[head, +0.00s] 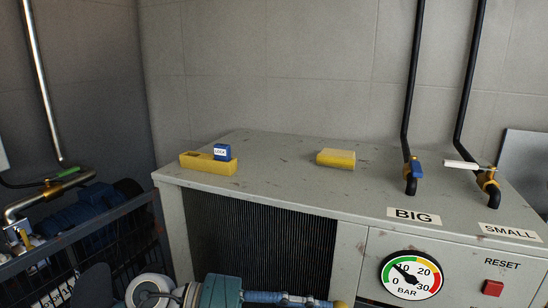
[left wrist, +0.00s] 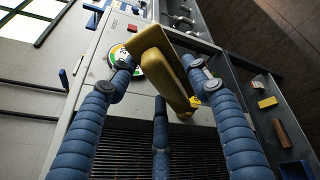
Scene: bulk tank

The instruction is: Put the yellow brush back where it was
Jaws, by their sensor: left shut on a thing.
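The yellow brush (left wrist: 155,55) is held between the blue fingers of my left gripper (left wrist: 160,78) in the left wrist view. Its wide block is at the top and a narrower part runs down to the right. In the head view my left gripper (head: 312,301) is at the bottom edge, in front of the cabinet, with a small yellow piece of the brush (head: 341,304) showing at its tip. The rest of the brush is cut off there. My right gripper is not in view.
A grey cabinet (head: 280,195) carries a yellow holder (head: 205,168) with a blue labelled block (head: 222,152), and a yellow block (head: 336,158). Black pipes with a blue-handled valve (head: 416,169) and a white-handled valve (head: 461,165) stand at right. A gauge (head: 411,275) is on the front.

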